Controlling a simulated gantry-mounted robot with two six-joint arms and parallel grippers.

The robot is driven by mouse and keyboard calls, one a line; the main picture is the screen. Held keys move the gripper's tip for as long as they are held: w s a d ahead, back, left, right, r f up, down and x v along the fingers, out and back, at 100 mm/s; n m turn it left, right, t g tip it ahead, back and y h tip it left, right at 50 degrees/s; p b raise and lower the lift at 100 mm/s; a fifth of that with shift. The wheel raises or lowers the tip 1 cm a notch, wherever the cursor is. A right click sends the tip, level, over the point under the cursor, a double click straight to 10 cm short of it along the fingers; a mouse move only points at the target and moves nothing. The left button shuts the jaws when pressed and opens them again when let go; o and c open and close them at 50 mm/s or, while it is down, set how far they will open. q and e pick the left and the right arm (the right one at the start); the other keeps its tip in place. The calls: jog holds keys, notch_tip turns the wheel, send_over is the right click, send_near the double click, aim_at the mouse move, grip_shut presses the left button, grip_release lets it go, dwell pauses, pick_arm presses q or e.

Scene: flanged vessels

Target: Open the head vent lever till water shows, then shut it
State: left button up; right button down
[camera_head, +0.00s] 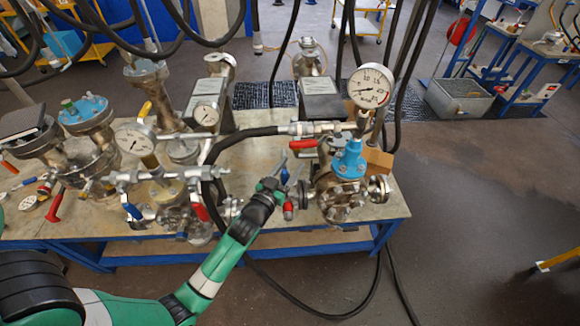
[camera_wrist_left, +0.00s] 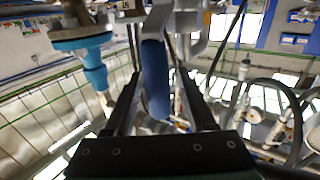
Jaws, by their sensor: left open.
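My left gripper (camera_head: 283,184) is open at the left side of the right-hand vessel (camera_head: 342,190), which has a light-blue top fitting (camera_head: 349,160). In the left wrist view a blue lever handle (camera_wrist_left: 155,78) hangs between its two open fingers (camera_wrist_left: 158,100); contact cannot be told. The lever shows small in the head view, by the fingertips (camera_head: 284,176). A red lever (camera_head: 302,144) sits above, on the valve line with the hose. Which lever is the head vent is not marked. No water is visible. My right gripper is not in view.
A large pressure gauge (camera_head: 371,86) stands above the right vessel. A black hose (camera_head: 240,135) arches close over my gripper. More vessels and valves crowd the bench (camera_head: 250,160) at left. Open floor (camera_head: 470,200) lies to the right.

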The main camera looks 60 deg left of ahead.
pick_arm(q)
grip_shut()
dwell(1.3)
